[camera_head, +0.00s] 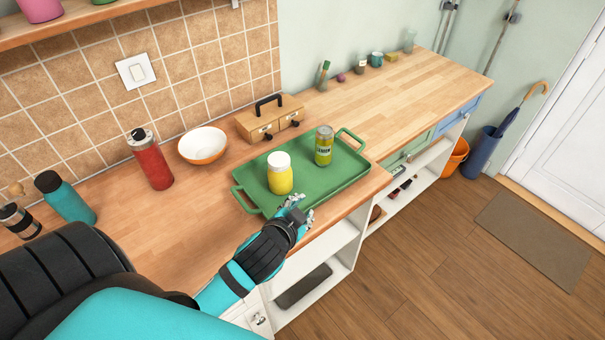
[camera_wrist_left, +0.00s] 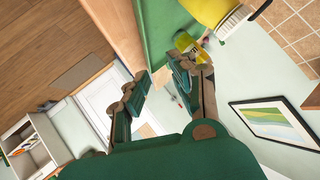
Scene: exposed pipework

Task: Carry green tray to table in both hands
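The green tray (camera_head: 328,184) lies on the wooden counter near its front edge, with a raised handle at each end. My left gripper (camera_head: 298,210) is at the tray's front edge, beside the yellow jar. In the left wrist view, its fingers (camera_wrist_left: 157,82) are apart, with the tray's green edge (camera_wrist_left: 157,35) just ahead of and partly between the fingertips. I cannot tell whether they touch it. The can (camera_wrist_left: 188,42) and jar (camera_wrist_left: 212,10) also show there. My right gripper is out of view.
A teal bottle (camera_head: 66,198) stands farther left. The counter (camera_head: 400,95) right of the tray is mostly clear. Open shelves lie below.

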